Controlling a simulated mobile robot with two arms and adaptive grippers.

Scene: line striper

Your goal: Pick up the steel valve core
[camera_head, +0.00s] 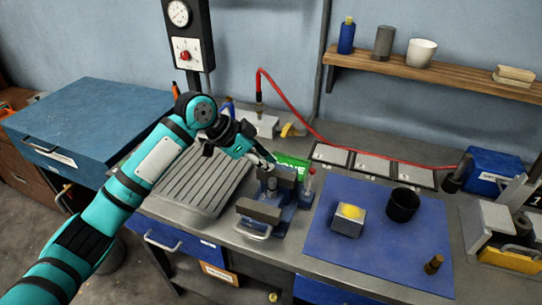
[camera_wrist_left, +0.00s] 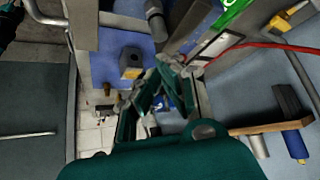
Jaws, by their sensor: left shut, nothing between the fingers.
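My left gripper (camera_head: 270,162) is shut and empty, above the back of the blue vise (camera_head: 283,196) in the head view. Its teal fingers (camera_wrist_left: 168,72) also show in the wrist view. I cannot clearly pick out the steel valve core. On the blue mat (camera_head: 335,268) stand a grey block (camera_head: 347,228) with a yellow top, a black cup (camera_head: 402,206) and a small dark brownish cylinder (camera_head: 433,265). The gripper is left of these and touches none of them. The grey block (camera_wrist_left: 131,64) also shows in the wrist view. My right gripper is not in view.
A grooved plate (camera_head: 196,183) lies left of the vise. Behind the mat are grey trays (camera_head: 372,165) and a red hose (camera_head: 294,105). A blue box (camera_head: 493,172) stands at the right. A wooden shelf (camera_head: 440,78) holds several items. The mat's front middle is clear.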

